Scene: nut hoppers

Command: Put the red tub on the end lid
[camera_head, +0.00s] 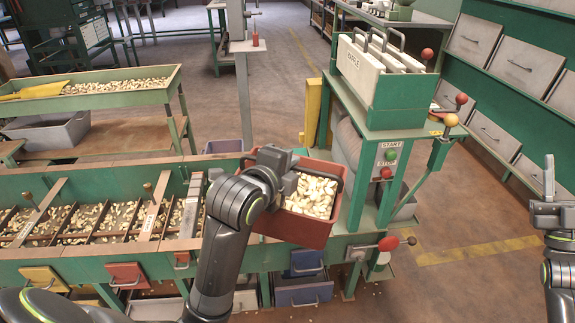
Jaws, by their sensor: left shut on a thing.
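The red tub (291,228) is full of pale nuts and hangs at the right end of the long green trough, in front of the green machine. My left gripper (290,172) is shut on the tub at its upper left rim; the gripper hides part of that rim. Several pale lids with dark bar handles stand side by side on top of the machine; the near, labelled one (357,74) faces me. I cannot tell which is the end lid. My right gripper (549,190) is at the right edge, empty and partly cut off; its opening is unclear.
The green trough (90,262) holds scattered nuts between dividers. The machine has a START/STOP panel (388,158) and red and yellow knobs (450,120). A nut tray (120,90) stands at the back left. Floor (470,225) is clear at the right.

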